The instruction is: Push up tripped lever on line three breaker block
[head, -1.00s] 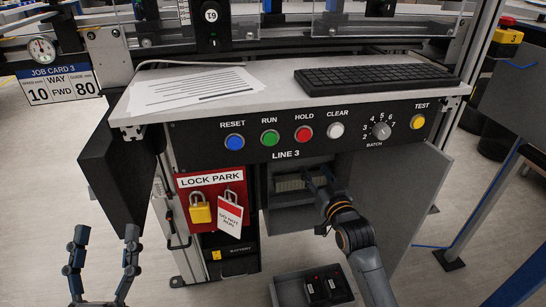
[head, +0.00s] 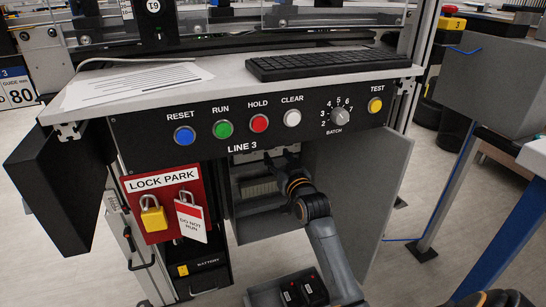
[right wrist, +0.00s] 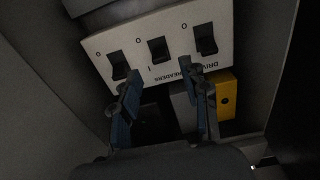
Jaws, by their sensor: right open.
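The breaker block (right wrist: 185,62) is a pale plate with three black levers in the right wrist view: a left one (right wrist: 118,65), a middle one (right wrist: 158,49) and a right one (right wrist: 206,39). Its printing is upside down in this view, and I cannot tell which lever is tripped. My right gripper (right wrist: 166,88) is open and empty, its fingertips close below the levers; contact is not clear. In the head view my right gripper (head: 290,158) reaches into the open cabinet under the LINE 3 panel (head: 245,165). My left gripper is out of view.
The open cabinet door (head: 365,185) stands right of my right arm. The red LOCK PARK board (head: 165,230) with a yellow padlock (head: 153,215) and tag (head: 191,222) hangs left. A dark tray (head: 265,295) with black items lies below. A yellow block (right wrist: 226,95) sits beside my fingers.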

